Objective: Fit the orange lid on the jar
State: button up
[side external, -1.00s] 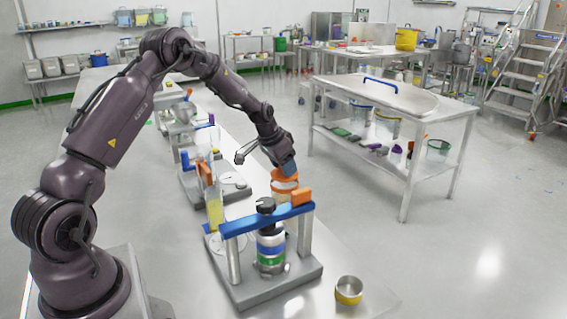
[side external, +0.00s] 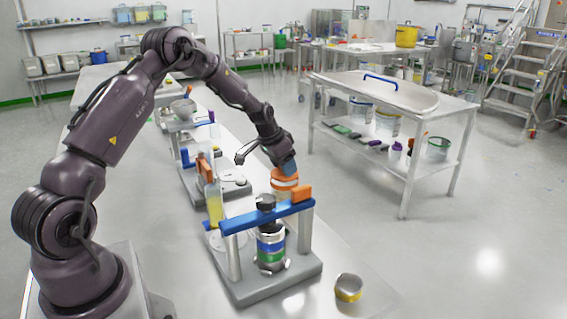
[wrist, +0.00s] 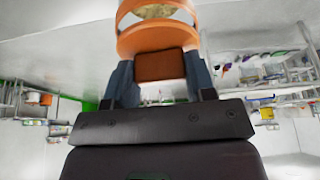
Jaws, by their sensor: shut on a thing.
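The orange lid (side external: 284,176) is at the end of my gripper (side external: 285,164), behind the blue-barred stand. A pale band and more orange show just below it, probably the jar (side external: 285,186), mostly hidden by the stand. I cannot tell whether the lid touches it. In the wrist view, my gripper's two fingers (wrist: 160,82) are shut on an orange-brown block (wrist: 160,65) at the near edge of the orange lid (wrist: 157,39). Beyond that edge are a pale area and another orange arc.
The stand's blue crossbar (side external: 268,217) has a black knob and an orange block, with a striped bottle (side external: 271,248) beneath. A yellow bottle (side external: 214,205) stands left of it. A small yellow-banded cup (side external: 348,288) sits front right. A side table (side external: 395,95) stands beyond open floor.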

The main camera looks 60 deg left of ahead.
jog(key=shift+f, duration=0.6)
jog(key=o, duration=1)
jog(key=v, duration=1.3)
